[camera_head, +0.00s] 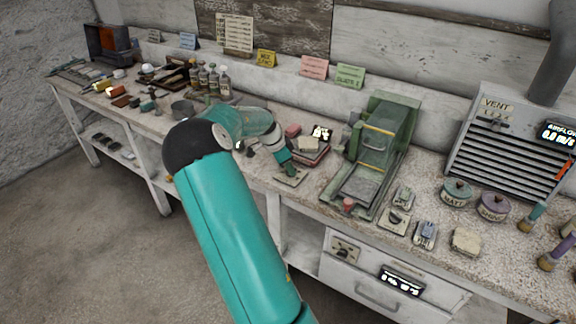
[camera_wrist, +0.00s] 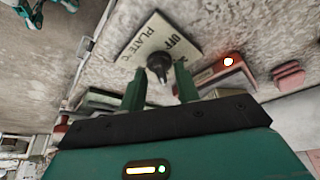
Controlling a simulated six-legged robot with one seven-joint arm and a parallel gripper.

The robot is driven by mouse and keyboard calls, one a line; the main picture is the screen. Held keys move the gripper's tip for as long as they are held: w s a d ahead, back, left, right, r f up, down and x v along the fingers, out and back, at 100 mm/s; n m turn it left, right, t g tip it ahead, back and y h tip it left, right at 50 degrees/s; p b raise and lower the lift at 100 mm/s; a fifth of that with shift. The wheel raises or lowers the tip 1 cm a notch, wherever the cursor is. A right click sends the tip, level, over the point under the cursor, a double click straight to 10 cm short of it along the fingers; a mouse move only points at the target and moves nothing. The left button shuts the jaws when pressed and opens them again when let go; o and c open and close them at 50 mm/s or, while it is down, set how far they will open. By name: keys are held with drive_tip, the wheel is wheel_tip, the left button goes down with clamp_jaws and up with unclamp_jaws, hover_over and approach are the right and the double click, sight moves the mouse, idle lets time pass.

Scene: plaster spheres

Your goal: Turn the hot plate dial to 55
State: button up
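The dial is a black knob (camera_wrist: 159,64) on a pale flat panel (camera_wrist: 140,45) lettered "PLATE °C" and "OFF" in the wrist view. In the head view the panel (camera_head: 291,179) lies on the bench, with the knob hidden by my gripper (camera_head: 287,164). In the wrist view my gripper (camera_wrist: 160,83) is open, its two green fingers apart, with the knob showing between and just beyond the tips. I cannot tell whether a finger touches it. The dial's pointer setting is not readable.
A dark red box (camera_wrist: 224,77) with a glowing light sits beside the panel. In the head view, a green press-like machine (camera_head: 385,135) stands to the right, and a metal cup (camera_head: 181,108) and bottles (camera_head: 212,80) to the left. The bench front edge is close to the panel.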

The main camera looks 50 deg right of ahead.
drive_tip(key=v, duration=1.3)
drive_tip(key=shift+r, duration=0.35)
drive_tip(key=shift+w+a, duration=0.1)
drive_tip(key=shift+a, duration=0.15)
drive_tip(key=s+a+r+n+t+y, duration=0.1)
drive_tip(key=s+a+r+n+t, duration=0.2)
drive_tip(key=a, duration=0.6)
drive_tip(key=a+r+n+y, duration=0.1)
drive_tip(key=a+r+n, duration=0.2)
drive_tip(key=a+n, duration=0.45)
drive_tip(key=s+a+r+n+t+y, duration=0.2)
drive_tip(key=a, duration=0.9)
drive_tip(key=s+a+n+t, duration=0.2)
drive_tip(key=s+a+n, duration=0.9)
drive_tip(key=a, duration=0.5)
drive_tip(key=shift+s+a+r+t, duration=0.3)
drive_tip(key=shift+s+t, duration=0.1)
drive_tip(key=shift+s, duration=0.4)
drive_tip(key=shift+d, duration=0.2)
